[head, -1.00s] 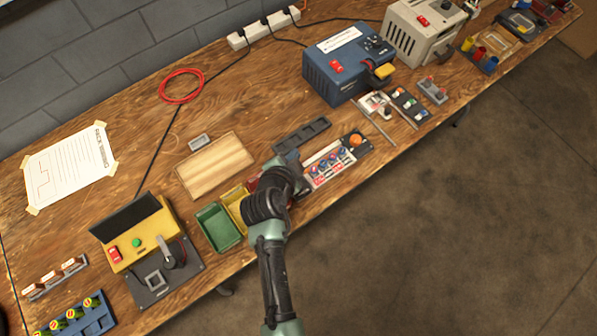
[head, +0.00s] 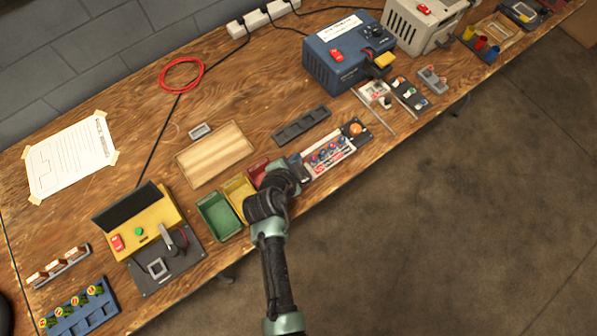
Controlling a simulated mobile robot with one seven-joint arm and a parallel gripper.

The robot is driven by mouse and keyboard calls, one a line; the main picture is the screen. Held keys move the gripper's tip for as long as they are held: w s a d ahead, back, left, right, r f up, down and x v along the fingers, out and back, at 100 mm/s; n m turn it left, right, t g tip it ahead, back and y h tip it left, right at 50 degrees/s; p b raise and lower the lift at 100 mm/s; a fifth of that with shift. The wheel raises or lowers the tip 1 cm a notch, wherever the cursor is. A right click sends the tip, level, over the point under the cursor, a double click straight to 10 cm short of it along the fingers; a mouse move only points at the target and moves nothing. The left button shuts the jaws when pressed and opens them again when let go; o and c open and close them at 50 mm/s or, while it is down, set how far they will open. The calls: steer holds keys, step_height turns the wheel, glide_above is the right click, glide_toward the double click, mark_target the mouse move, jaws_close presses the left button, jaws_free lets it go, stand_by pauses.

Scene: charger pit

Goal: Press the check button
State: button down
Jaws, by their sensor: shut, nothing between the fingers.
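An orange round button (head: 355,129) sits on a dark plate at the right end of a pale board (head: 329,152) bearing several small blue-and-red parts. A green round button (head: 138,231) sits on the yellow tester (head: 155,222) at the lower left, beside a red switch (head: 117,242). None of the buttons carries a label I can read as "check". My arm reaches in from the bottom, its wrist above the small bins and left of the pale board. My arm is apart from both buttons in the picture.
Green (head: 219,216), yellow (head: 238,189) and red (head: 258,171) bins stand by my wrist. A wooden board (head: 215,154) and a dark tray (head: 300,126) lie behind. A blue box (head: 347,52) stands at the back right. The bench's front edge runs close by.

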step_height(320, 180, down, 7)
steer(key=b, duration=0.5)
steer(key=shift+r, duration=0.1)
stand_by(1.7)
steer(key=shift+f+b, duration=0.45)
steer(key=shift+b, duration=0.3)
steer(key=shift+f+b, duration=0.4)
steer(key=shift+b, duration=0.05)
stand_by(0.6)
steer(key=shift+r+p, duration=0.6)
steer(key=shift+r, duration=0.25)
step_height(320, 180, up, 5)
steer(key=p, duration=0.4)
